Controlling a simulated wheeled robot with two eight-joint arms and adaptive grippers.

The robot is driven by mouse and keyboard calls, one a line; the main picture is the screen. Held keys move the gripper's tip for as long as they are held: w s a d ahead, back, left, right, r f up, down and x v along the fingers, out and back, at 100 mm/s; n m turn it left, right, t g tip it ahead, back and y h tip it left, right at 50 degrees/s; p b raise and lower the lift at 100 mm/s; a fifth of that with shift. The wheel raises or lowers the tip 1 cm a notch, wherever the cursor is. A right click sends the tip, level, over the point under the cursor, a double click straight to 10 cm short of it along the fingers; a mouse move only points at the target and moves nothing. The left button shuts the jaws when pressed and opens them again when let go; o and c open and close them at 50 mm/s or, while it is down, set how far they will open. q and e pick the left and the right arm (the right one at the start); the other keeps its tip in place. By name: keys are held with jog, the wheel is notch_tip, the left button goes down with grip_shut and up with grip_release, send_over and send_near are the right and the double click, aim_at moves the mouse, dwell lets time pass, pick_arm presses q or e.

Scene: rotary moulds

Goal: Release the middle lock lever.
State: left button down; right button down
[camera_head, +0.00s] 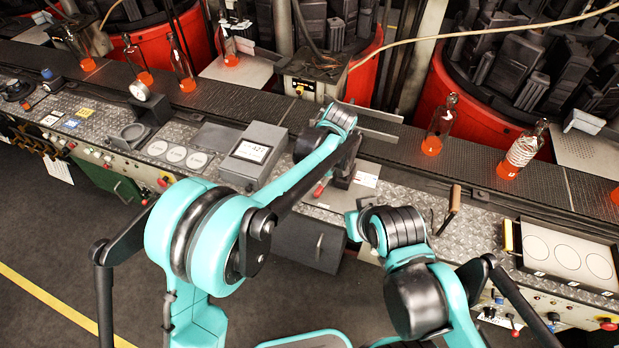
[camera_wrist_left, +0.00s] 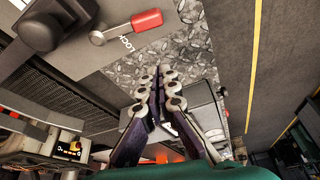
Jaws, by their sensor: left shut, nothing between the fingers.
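A lock lever with a red grip (camera_wrist_left: 146,20) and a round metal pivot shows in the left wrist view, on a pale plate marked LOCK (camera_wrist_left: 126,43). A small red grip (camera_head: 319,190) also shows in the head view, beside my left forearm on the bench, partly hidden. My left gripper (camera_wrist_left: 170,78) is shut and empty. In the wrist view its fingertips are over the patterned metal panel, below the red grip and apart from it in the picture.
A dark conveyor (camera_head: 395,155) with several orange-based bottles runs behind the panel. A grey box (camera_head: 253,155) stands left of my left forearm. A lever with a wooden handle (camera_head: 454,200) and a tray with three circles (camera_head: 568,256) are at the right.

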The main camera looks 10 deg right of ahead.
pick_arm(q)
jog(key=v, duration=0.5)
jog(key=shift+p, duration=0.4)
jog(key=s+a+r+m+t+h+b, duration=0.1)
jog(key=s+a+r+m, duration=0.2)
jog(key=a, duration=0.7)
jog(key=s+a+r+m+h+b, duration=0.15)
jog(key=s+a, duration=0.35)
jog(key=a, duration=0.5)
jog(key=s+a+f+m+t+b, duration=0.2)
jog(key=s+a+f+m+t, duration=0.1)
jog(key=s+a, duration=0.8)
notch_tip(320, 180, down, 2)
jog(key=shift+s+f+m+b, duration=0.15)
jog(key=shift+s+m+b, duration=0.2)
jog(key=shift+s+m, duration=0.2)
